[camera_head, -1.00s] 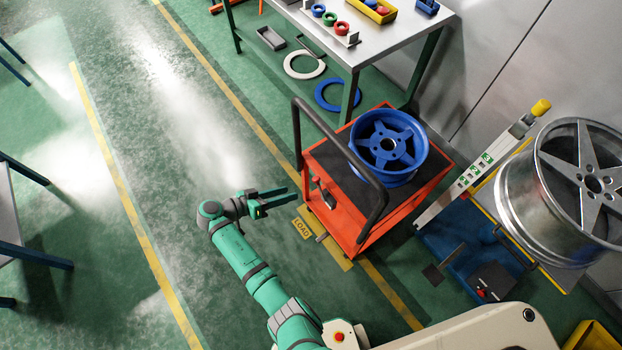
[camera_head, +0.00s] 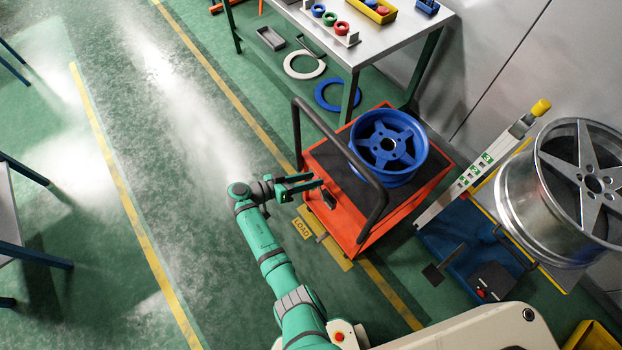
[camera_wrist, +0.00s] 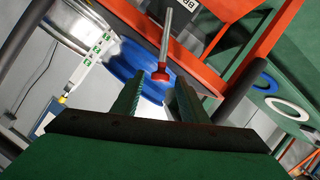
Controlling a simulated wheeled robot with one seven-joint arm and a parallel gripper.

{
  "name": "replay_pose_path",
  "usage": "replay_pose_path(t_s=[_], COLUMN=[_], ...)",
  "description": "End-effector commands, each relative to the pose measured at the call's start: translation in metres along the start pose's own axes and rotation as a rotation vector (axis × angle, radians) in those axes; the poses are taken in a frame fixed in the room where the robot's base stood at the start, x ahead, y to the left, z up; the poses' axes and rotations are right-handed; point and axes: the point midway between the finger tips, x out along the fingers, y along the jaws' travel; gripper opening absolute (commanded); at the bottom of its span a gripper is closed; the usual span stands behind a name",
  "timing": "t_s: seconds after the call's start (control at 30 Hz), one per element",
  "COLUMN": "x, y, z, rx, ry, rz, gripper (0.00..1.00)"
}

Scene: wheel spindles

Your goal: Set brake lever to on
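The brake lever (camera_wrist: 166,38) is a grey rod with a red knob (camera_wrist: 160,75), seen in the wrist view on the orange cart's side. A panel with partly visible lettering (camera_wrist: 186,8) is behind it. In the head view the cart (camera_head: 345,240) shows the lever's dark mount (camera_head: 329,198), with the knob hidden by my fingers. My gripper (camera_head: 316,180) is open at the cart's left side. In the wrist view the knob appears between the fingertips of my gripper (camera_wrist: 157,88). I cannot tell whether they touch it, or which setting the lever is in.
A blue wheel (camera_head: 390,146) lies on the cart. The cart's black handle bar (camera_head: 340,150) arches above the lever side. A silver wheel (camera_head: 565,190) and blue lift (camera_head: 465,245) stand right. A workbench (camera_head: 375,45) is behind.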

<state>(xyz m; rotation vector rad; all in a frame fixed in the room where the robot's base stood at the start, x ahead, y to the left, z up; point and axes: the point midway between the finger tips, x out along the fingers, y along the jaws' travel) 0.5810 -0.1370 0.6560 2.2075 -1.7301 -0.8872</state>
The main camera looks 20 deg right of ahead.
Motion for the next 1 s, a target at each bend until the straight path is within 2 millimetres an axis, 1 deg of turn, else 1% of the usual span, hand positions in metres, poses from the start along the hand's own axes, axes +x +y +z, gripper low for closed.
replay_pose_path(t_s=[0.1,0.37,0.47,0.5,0.53,0.57,1.0], x=[0.0048,0.0056,0.0055,0.0055,0.0055,0.0054,0.0079], y=[0.0002,0.0,0.0,0.0,0.0,0.0,0.0042], z=[0.0001,0.0002,0.0002,0.0002,0.0002,0.0002,-0.0011], rx=[0.0,0.0,0.0,0.0,0.0,0.0,0.038], ry=[0.0,0.0,0.0,0.0,0.0,0.0,-0.002], rz=[0.0,-0.001,-0.001,-0.001,-0.001,-0.001,-0.012], gripper=[0.4,0.4,0.18,0.09,0.01,0.0,0.0])
